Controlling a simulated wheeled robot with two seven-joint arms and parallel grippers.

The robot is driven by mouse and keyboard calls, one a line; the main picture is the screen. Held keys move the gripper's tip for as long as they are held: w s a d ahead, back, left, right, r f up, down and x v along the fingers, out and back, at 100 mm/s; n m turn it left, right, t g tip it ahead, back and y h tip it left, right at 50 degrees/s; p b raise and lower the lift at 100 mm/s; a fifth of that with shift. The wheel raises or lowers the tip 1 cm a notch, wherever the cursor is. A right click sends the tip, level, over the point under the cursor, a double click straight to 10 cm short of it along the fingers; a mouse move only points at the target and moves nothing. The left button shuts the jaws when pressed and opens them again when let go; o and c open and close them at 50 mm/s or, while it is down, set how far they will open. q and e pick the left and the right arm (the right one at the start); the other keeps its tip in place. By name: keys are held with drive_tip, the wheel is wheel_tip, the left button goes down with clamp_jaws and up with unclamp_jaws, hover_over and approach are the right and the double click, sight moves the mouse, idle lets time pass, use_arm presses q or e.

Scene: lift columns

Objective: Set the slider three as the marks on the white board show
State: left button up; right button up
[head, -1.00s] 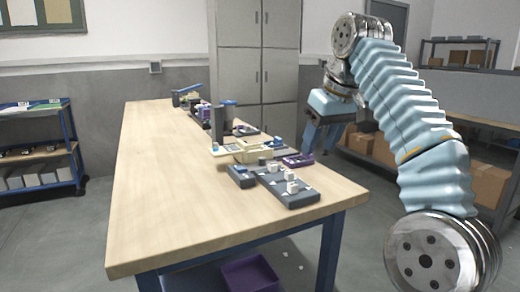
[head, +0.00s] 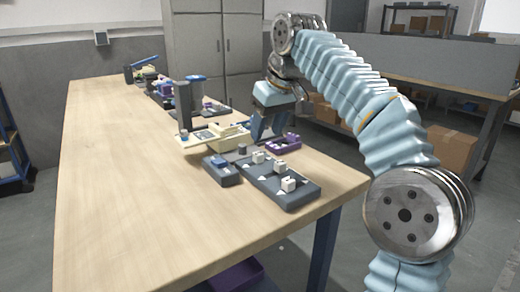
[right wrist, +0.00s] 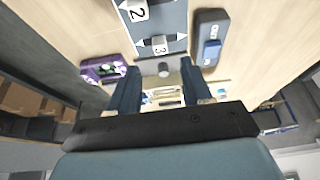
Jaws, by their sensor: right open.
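The dark grey slider panel (head: 298,199) lies near the table's right edge, with white slider blocks on it. In the right wrist view, the block marked 3 (right wrist: 160,44) is nearest my gripper, and the block marked 2 (right wrist: 137,10) is beyond it. Block 3 seems to be the far block (head: 258,157) in the head view. My right gripper (right wrist: 160,92) is open and empty, beyond the panel's far end; its fingers point down in the head view (head: 268,124). A pale board (head: 194,141) lies behind the panel; its marks are too small to read. My left gripper is not in view.
A small grey box with a blue slider (head: 219,168) sits left of the panel. A grey knob (head: 242,149) and a purple tray (head: 283,147) stand near its far end. A dark upright post (head: 184,105) rises behind. The table's left side (head: 110,180) is clear.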

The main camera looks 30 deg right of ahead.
sight(259, 154)
drive_tip(key=x, duration=0.7)
drive_tip(key=shift+f, duration=0.3)
clamp_jaws()
